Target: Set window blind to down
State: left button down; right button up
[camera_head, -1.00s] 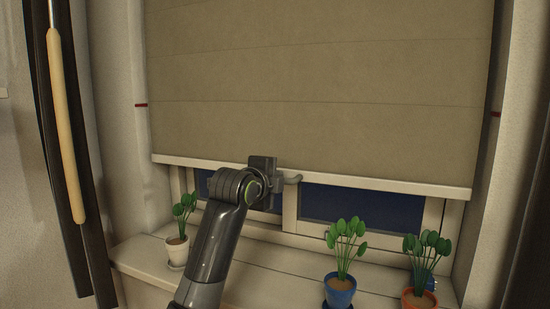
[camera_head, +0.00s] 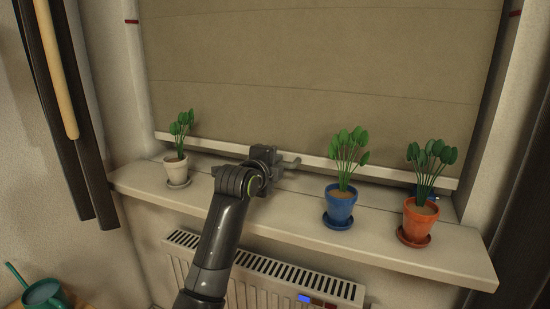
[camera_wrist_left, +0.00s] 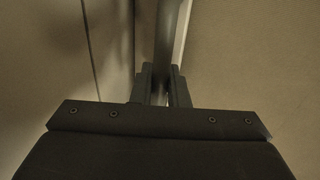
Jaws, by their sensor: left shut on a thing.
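The beige window blind (camera_head: 310,75) hangs over the window, its pale bottom bar (camera_head: 215,146) just above the sill, level with the plants. The window below it is almost fully covered. A small grey handle (camera_head: 291,162) sticks out at the bar's middle. My left gripper (camera_head: 278,163) is at this handle and shut on it; the fingertips are hard to make out there. In the left wrist view, its two fingers (camera_wrist_left: 161,88) stand close on either side of a dark bar (camera_wrist_left: 164,45). My right gripper is not in view.
On the sill (camera_head: 290,208) stand a white-potted plant (camera_head: 176,166), a blue-potted plant (camera_head: 339,205) and an orange-potted plant (camera_head: 417,219). A radiator (camera_head: 270,275) is below. A green watering can (camera_head: 44,295) is at lower left. Red marks (camera_head: 515,13) flank the blind.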

pick_arm(q)
jog(key=shift+f, duration=0.45)
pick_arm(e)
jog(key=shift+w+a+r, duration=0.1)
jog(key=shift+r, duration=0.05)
pick_arm(q)
jog(key=c, duration=1.5)
grip_release()
jog(key=shift+r, duration=0.1)
jog(key=shift+s+a+r, duration=0.1)
jog(key=shift+s+r, duration=0.1)
jog(key=shift+s, duration=0.15)
jog(key=v, duration=1.6)
jog(key=shift+s, duration=0.25)
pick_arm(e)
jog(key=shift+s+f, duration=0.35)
pick_arm(q)
jog(key=shift+a+f, duration=0.1)
jog(key=shift+f, duration=0.1)
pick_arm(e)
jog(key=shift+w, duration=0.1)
